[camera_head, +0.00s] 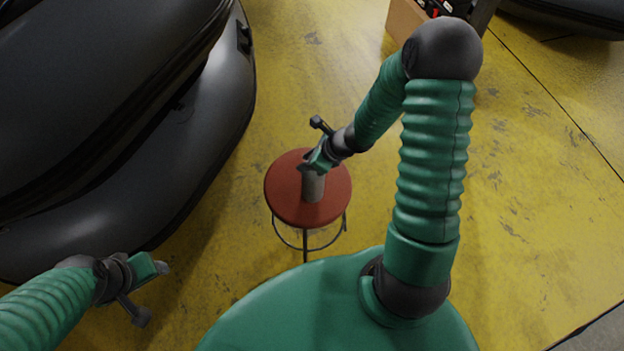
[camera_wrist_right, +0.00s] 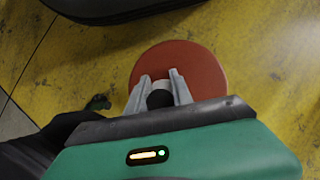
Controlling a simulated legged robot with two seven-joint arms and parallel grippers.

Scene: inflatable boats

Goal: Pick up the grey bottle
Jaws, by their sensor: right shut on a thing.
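The grey bottle (camera_head: 312,188) stands upright on the round red stool seat (camera_head: 285,192). My right gripper (camera_head: 316,168) is shut on the upper part of the bottle, which is partly hidden by it. In the right wrist view, the bottle's dark top (camera_wrist_right: 160,98) lies between the two grey fingers (camera_wrist_right: 160,88), with the red seat (camera_wrist_right: 205,72) behind. My left gripper (camera_head: 160,268) is at the lower left, away from the stool and bottle. Its fingers are too unclear to tell whether they are open.
Large dark inflatable boats (camera_head: 190,160) fill the left side. A cardboard box (camera_head: 403,20) with dark items stands at the top right. Another dark boat (camera_head: 570,18) is at the far top right. The yellow floor (camera_head: 540,190) is clear on the right.

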